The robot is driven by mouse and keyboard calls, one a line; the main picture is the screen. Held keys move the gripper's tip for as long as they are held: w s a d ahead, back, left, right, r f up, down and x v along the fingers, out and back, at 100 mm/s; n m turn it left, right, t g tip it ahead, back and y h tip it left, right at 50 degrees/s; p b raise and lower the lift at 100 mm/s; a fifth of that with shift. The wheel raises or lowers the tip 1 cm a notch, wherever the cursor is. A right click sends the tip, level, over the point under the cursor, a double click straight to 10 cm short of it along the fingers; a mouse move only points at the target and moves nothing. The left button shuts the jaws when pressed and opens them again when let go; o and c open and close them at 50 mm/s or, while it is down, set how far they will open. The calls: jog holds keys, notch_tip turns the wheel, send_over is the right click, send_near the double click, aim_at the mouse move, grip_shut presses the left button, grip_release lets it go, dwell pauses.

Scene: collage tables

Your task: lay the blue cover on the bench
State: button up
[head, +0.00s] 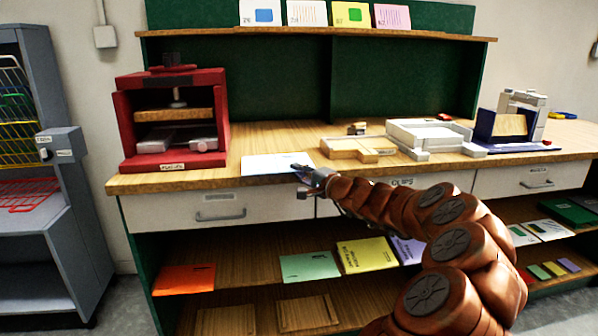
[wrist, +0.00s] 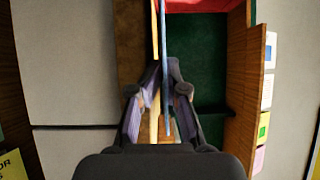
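The blue cover (head: 272,163), a thin pale blue-white sheet, is on the bench top (head: 240,140) at its front edge, right of the red press. Whether it lies fully flat is hard to tell from the head view. In the wrist view the cover (wrist: 163,45) shows edge-on as a thin blue line beside the bench top's edge. My gripper (head: 302,180) is at the cover's right front corner, at the bench edge. In the wrist view the fingers (wrist: 163,75) stand apart on either side of the sheet, with a gap visible.
The red press (head: 120,125) stands left of the cover. A wooden tray (head: 358,150), white trays (head: 430,138) and a blue-and-white stand (head: 503,125) occupy the bench to the right. Drawers are below the top, and a card shelf (head: 320,32) is above. Bare bench lies behind the cover.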

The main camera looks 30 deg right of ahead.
jog(key=shift+o, duration=1.1)
jog(key=shift+w+f, duration=0.15)
jog(key=shift+f, duration=0.55)
jog(key=shift+r, duration=0.1)
jog(key=s+d, duration=0.2)
jog(key=s, duration=1)
jog(key=shift+r, duration=0.15)
jog(key=shift+w, duration=0.1)
jog(key=shift+a, duration=0.1)
